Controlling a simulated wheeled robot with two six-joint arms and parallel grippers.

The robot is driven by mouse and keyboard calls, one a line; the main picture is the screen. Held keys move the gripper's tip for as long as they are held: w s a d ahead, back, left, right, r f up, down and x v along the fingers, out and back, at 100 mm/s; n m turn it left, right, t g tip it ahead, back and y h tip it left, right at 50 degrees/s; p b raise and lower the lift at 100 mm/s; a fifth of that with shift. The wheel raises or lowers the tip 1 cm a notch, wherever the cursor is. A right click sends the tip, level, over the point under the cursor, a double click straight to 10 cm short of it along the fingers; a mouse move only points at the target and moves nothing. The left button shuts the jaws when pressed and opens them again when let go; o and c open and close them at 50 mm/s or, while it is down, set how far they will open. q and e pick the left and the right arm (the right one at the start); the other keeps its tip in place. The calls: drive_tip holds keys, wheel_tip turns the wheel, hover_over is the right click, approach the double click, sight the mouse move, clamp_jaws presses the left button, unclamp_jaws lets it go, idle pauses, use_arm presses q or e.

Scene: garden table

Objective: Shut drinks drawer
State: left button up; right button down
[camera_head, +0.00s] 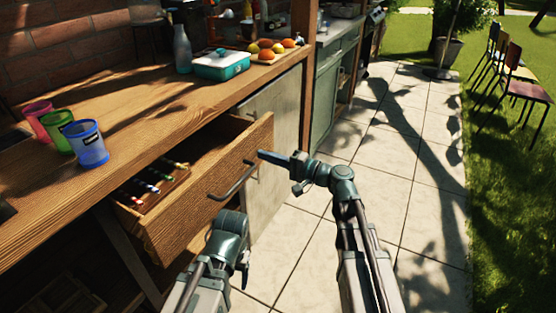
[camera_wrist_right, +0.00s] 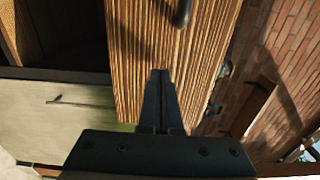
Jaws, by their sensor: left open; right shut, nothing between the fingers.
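The drinks drawer (camera_head: 178,226) is pulled out from under the wooden counter, with several bottles (camera_head: 158,178) in a rack inside. Its dark bar handle (camera_head: 236,183) is on the front panel. My right gripper (camera_head: 264,155) is shut and empty, its tips by the upper right end of the drawer front. In the right wrist view its closed fingers (camera_wrist_right: 159,76) are over the drawer's wood front (camera_wrist_right: 180,70), below the handle (camera_wrist_right: 182,13); contact cannot be told. My left gripper (camera_head: 232,228) is low, beside the drawer front; its fingers are hard to make out.
On the counter (camera_head: 130,105) stand pink, green and blue cups (camera_head: 88,143), a bottle (camera_head: 182,50), a teal box (camera_head: 221,66) and several fruits (camera_head: 267,50). A pale cabinet door (camera_head: 270,180) is right of the drawer. Paving (camera_head: 390,200) at right is clear.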

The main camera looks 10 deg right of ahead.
drive_tip(key=shift+w+a, duration=0.2)
drive_tip(key=shift+a, duration=0.05)
drive_tip(key=x, duration=1.5)
drive_tip(key=shift+w+a, duration=0.15)
use_arm(q)
drive_tip(key=shift+d, duration=0.1)
use_arm(e)
drive_tip(key=shift+w+a, duration=0.1)
drive_tip(key=v, duration=0.5)
use_arm(q)
drive_tip(key=shift+d, duration=0.9)
use_arm(e)
drive_tip(key=v, duration=0.9)
drive_tip(key=shift+s+d, duration=0.2)
drive_tip(key=shift+s, duration=0.05)
